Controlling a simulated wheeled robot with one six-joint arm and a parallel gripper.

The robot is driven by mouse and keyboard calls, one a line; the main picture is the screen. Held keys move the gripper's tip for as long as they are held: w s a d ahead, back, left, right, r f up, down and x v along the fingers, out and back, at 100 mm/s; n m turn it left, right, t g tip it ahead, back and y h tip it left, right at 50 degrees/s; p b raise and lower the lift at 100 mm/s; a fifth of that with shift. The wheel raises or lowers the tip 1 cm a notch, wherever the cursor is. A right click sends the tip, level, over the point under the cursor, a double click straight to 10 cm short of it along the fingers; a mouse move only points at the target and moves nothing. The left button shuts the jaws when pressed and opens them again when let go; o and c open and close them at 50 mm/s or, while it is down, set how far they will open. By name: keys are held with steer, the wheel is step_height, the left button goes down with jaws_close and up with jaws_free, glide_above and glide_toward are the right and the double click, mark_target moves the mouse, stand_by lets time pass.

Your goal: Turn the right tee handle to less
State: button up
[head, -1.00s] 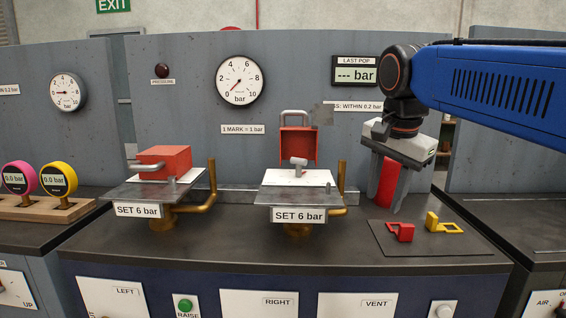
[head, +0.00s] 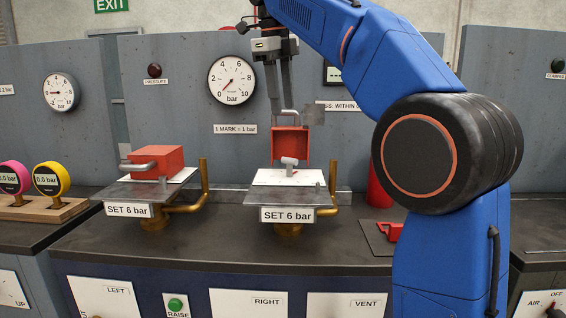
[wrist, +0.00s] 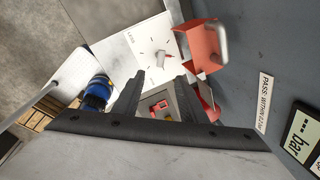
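The right tee handle (head: 289,162) is a small grey tee on a white plate (head: 270,178) above the right "SET 6 bar" label (head: 287,214). A red hinged cover (head: 291,146) stands raised behind it. My gripper (head: 281,103) points down above the raised cover, apart from the tee, with nothing between its fingers. In the wrist view my gripper (wrist: 160,76) has its fingers spread, and the tee (wrist: 161,59) shows beyond the fingertips. The plate there carries dial marks and a "LESS" label (wrist: 130,38). The red cover (wrist: 200,48) is to the right.
The left station's red cover (head: 155,160) is down. A brass pipe (head: 334,190) rises right of the right plate. A red cylinder (head: 377,185) and a dark mat (head: 376,240) with a red part (head: 390,231) stand further right, partly behind my arm. A gauge (head: 231,80) hangs behind.

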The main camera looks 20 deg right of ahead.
mark_target(289, 159)
steer(key=f, duration=0.5)
steer(key=w+d+f, duration=0.1)
steer(key=f, duration=0.5)
steer(key=w+d+f, duration=0.1)
steer(key=f, duration=0.5)
steer(key=shift+w+d, duration=0.1)
steer(key=shift+d, duration=0.15)
steer(key=shift+c, duration=0.3)
jaws_close()
